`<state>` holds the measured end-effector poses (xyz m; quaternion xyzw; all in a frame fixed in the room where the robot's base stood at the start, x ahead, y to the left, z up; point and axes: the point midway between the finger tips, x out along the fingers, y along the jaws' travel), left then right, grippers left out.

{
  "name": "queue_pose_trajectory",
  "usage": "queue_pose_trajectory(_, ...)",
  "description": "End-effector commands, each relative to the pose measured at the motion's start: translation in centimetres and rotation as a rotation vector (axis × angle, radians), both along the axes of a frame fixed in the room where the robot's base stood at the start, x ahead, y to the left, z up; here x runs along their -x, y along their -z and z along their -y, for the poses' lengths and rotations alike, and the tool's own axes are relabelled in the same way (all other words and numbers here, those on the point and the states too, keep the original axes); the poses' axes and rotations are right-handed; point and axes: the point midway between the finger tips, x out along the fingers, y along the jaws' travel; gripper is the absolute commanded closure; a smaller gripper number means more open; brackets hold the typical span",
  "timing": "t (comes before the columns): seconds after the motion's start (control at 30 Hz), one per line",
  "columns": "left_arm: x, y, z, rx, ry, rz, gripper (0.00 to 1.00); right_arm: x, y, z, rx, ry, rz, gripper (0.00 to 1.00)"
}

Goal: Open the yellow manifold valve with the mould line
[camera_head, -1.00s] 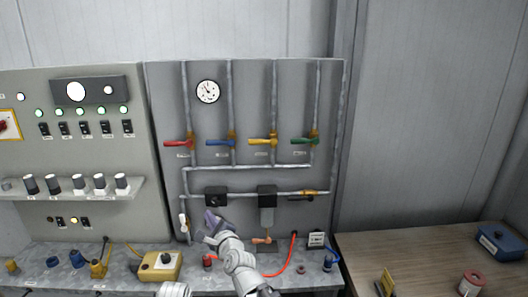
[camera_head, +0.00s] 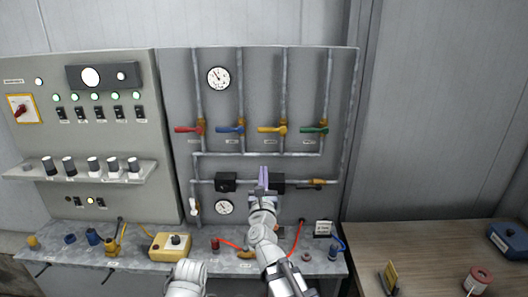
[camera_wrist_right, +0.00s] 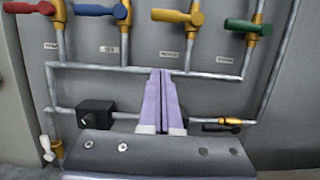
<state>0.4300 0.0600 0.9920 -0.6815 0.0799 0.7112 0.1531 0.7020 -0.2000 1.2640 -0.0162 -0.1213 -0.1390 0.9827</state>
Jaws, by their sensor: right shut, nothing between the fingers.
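The yellow manifold valve (camera_head: 270,129) is third in the row of four on the grey pipe panel. Its handle points left, across its vertical pipe, and it shows near the top of the right wrist view (camera_wrist_right: 178,17). My right gripper (camera_head: 263,171) is shut and empty, its pale purple fingers pointing up, below the yellow valve and apart from it. In the right wrist view the closed fingers (camera_wrist_right: 161,75) reach toward the horizontal pipe under the valves. My right gripper hides part of the lower piping and the black block there. My left gripper is not in view.
The red (camera_head: 187,129), blue (camera_head: 229,128) and green (camera_head: 314,128) valves flank the yellow one. A gauge (camera_head: 218,78) sits above. A control panel (camera_head: 100,130) stands at left. The yellow box (camera_head: 170,246) and red hose (camera_head: 294,238) lie on the bench below.

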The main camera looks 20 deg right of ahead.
Motion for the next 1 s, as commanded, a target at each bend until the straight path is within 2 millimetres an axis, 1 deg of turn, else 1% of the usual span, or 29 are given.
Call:
queue_pose_trajectory(0.17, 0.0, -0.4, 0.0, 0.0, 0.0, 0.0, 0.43, -1.2, -0.4, 0.3, 0.0, 0.0, 0.0, 1.0)
queue_pose_trajectory(0.27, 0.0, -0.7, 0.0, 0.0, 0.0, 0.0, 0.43, -2.4, -0.7, 0.6, 0.002, 0.0, -0.001, 1.0)
queue_pose_trajectory(0.47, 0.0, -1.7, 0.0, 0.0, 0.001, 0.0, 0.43, -5.8, -1.6, 1.6, 0.003, 0.002, -0.001, 1.0)
queue_pose_trajectory(0.67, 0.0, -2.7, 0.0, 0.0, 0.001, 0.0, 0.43, -9.8, -2.7, 2.7, 0.003, 0.0, -0.002, 1.0)
queue_pose_trajectory(0.73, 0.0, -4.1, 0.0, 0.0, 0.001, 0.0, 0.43, -9.4, -4.1, 2.7, 0.001, -0.001, -0.001, 1.0)
queue_pose_trajectory(0.8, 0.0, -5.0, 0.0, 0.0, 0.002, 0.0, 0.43, -9.2, -5.0, 2.6, 0.001, -0.002, -0.001, 1.0)
queue_pose_trajectory(0.9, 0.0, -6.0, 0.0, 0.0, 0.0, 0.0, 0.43, -9.2, -6.0, 2.6, 0.001, -0.002, -0.001, 1.0)
queue_pose_trajectory(1.0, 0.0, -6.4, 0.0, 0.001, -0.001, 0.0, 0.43, -9.2, -6.4, 2.6, 0.001, -0.001, 0.0, 1.0)
